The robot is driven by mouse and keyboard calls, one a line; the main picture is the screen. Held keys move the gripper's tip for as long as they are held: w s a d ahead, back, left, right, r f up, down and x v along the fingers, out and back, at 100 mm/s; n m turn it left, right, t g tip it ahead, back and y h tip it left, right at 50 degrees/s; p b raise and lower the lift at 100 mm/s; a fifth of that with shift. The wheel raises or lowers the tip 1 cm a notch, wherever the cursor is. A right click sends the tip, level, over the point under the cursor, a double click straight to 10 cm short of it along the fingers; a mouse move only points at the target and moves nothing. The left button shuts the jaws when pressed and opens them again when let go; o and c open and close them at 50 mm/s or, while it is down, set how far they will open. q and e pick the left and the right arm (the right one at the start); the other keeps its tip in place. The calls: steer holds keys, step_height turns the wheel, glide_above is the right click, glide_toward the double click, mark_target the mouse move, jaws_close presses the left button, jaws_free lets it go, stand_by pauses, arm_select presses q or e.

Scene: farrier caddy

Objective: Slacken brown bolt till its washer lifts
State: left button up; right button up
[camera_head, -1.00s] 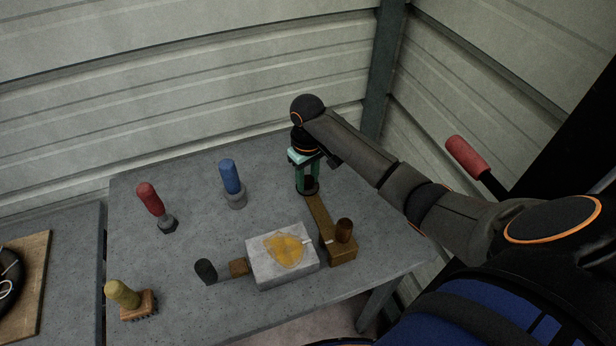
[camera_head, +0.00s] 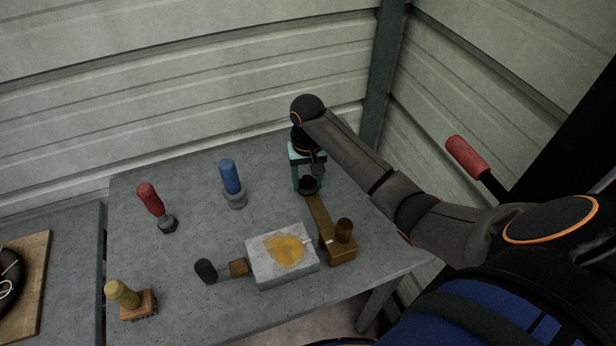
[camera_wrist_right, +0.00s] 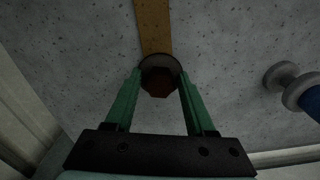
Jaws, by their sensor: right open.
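The brown bolt (camera_wrist_right: 157,84) has a dark reddish-brown faceted head in the right wrist view. A dark round washer (camera_wrist_right: 160,62) shows around its far side, at the end of a brown bar (camera_wrist_right: 153,25). Whether the washer touches the bar is too dark to tell. In the head view the bolt's dark top (camera_head: 308,184) shows at the bar's far end. My right gripper (camera_wrist_right: 160,74) is open, its green fingers on either side of the bolt head, apparently with small gaps. It also shows in the head view (camera_head: 308,180), pointing down. My left gripper is not in view.
The bar runs to a brown block with a knob (camera_head: 344,230). Beside it sits a grey block with a yellow patch (camera_head: 252,267). Blue-handled (camera_head: 230,177), red-handled (camera_head: 150,199) and yellow-handled (camera_head: 122,294) tools stand to the left. The table's back left is clear.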

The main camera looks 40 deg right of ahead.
stand_by(0.3)
steer(key=shift+n, duration=1)
steer(key=n, duration=0.3)
steer(key=shift+n, duration=0.4)
jaws_close()
steer(key=shift+o, duration=0.2)
jaws_free()
